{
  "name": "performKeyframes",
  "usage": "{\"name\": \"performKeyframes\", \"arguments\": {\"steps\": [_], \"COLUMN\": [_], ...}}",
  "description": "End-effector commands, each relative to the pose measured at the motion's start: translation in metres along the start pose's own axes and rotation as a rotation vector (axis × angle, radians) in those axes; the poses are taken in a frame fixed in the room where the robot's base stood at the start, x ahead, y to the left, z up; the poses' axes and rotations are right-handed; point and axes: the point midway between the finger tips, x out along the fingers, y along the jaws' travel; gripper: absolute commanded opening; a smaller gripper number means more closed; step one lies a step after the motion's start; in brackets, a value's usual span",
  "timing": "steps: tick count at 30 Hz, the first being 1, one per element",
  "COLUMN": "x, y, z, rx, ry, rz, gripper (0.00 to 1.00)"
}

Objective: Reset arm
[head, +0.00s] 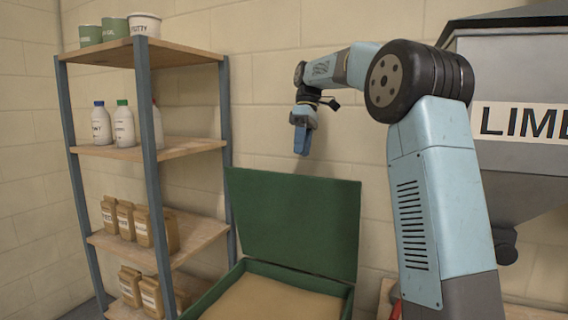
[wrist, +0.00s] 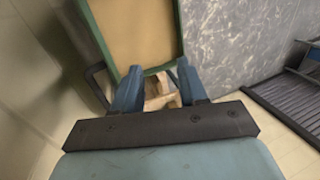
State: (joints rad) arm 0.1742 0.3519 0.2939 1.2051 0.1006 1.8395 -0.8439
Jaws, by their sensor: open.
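My gripper (head: 302,140) hangs pointing down in the head view, in front of the block wall and above the raised lid of a green box. In the wrist view my gripper (wrist: 160,80) shows two blue fingers spread apart with nothing between them that they touch. Past the fingertips lies a small light-brown object, too blurred to name.
The green box (head: 335,293) stands open with its lid (head: 295,222) up and sand-coloured fill inside. A shelf unit (head: 150,150) with tubs, bottles and brown packs stands at left. A grey hopper (head: 530,160) marked LIME is at right. Air around my gripper is clear.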

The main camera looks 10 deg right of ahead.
Motion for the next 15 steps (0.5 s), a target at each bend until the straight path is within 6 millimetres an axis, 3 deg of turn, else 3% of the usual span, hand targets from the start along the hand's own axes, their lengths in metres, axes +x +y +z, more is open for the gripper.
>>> {"name": "performKeyframes", "arguments": {"steps": [5,15], "x": [0.002,0.024], "y": [-0.027,-0.090], "z": [0.012,0.057], "rx": [0.071,0.282], "ry": [0.010,0.077], "rz": [0.064,0.229], "gripper": [0.42,0.42]}}
